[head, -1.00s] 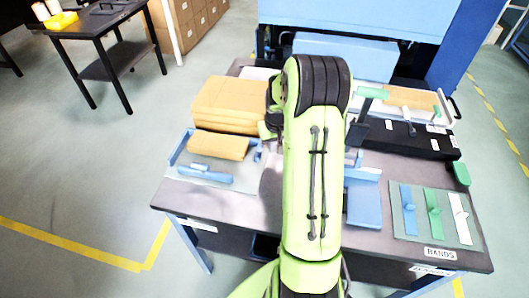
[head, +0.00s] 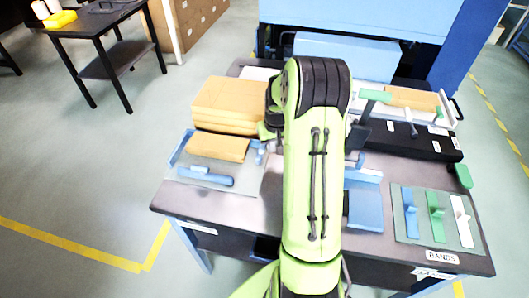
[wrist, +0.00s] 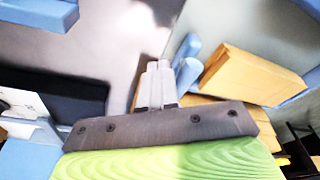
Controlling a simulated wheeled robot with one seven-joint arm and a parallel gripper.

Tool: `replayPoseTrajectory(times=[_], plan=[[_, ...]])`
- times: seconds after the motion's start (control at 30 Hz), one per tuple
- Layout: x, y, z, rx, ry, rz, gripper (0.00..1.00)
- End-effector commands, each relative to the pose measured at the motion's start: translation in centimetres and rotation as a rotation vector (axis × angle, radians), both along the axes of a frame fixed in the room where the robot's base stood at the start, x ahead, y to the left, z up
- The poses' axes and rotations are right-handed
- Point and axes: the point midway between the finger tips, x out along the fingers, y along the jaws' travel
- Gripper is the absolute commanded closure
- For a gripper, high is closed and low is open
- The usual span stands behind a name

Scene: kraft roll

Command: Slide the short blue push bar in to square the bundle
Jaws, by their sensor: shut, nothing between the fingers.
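The short blue push bar (head: 261,152) stands at the right end of the kraft bundle (head: 217,148) on the grey-blue jig plate. In the wrist view, my gripper (wrist: 157,68) is shut and empty. A blue upright piece (wrist: 187,66), seemingly the short bar, is just right of the fingertips; I cannot tell whether they touch. The tan bundle (wrist: 252,75) lies beyond it. A longer blue bar (head: 206,177) lies along the bundle's front side. In the head view my arm hides the fingertips.
A taller kraft stack (head: 226,105) stands behind the jig. Right of my arm are a blue block (head: 364,200), a board with blue, green and white bands (head: 437,220) and a black box (head: 420,141). The table's front left is clear.

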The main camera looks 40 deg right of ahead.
Motion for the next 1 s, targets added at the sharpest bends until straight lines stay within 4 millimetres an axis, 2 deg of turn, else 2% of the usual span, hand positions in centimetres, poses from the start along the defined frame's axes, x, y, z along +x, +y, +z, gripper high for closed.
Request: replayPoseTrajectory(times=[0.53,1.0], plan=[[0.0,0.0,0.0,0.000,0.000,0.000,1.00],[1.9,1.4,0.0,0.000,-0.001,0.001,1.00]])
